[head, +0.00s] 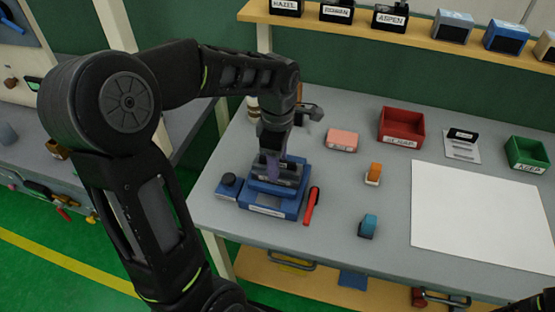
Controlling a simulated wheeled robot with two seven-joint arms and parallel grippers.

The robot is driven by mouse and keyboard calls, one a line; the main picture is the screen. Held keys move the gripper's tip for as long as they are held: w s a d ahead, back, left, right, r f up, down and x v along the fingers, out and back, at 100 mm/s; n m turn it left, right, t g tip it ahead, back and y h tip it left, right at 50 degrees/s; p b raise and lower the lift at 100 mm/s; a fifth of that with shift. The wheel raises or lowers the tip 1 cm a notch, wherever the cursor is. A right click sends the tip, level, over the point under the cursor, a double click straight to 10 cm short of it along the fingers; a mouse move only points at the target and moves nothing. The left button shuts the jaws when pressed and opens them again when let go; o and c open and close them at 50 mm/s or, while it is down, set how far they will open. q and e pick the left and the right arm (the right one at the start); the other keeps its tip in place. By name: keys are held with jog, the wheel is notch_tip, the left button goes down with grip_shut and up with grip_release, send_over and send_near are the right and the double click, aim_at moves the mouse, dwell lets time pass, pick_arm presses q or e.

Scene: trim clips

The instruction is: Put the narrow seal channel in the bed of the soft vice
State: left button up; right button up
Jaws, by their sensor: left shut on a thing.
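The soft vice (265,208) is a blue block with a label on its front, standing near the left front part of the bench, with a dark knob at its left and a red-handled lever at its right. My left gripper (271,163) points down right over the vice bed. It is shut on a small purple piece (270,171), which seems to be the narrow seal channel; the gripper hides most of it. I cannot tell whether the piece touches the bed.
An orange piece (374,172) and a blue piece (368,226) stand right of the vice. A pink block (342,140), red bin (401,126) and green bin (525,156) are farther back. A white sheet (475,218) covers the right. A shelf (420,40) runs behind.

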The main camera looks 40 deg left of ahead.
pick_arm(q)
jog(key=shift+f, duration=0.2)
jog(key=o, duration=1.5)
jog(key=shift+r, duration=0.1)
jog(key=shift+r, duration=0.1)
notch_tip(320, 180, up, 12)
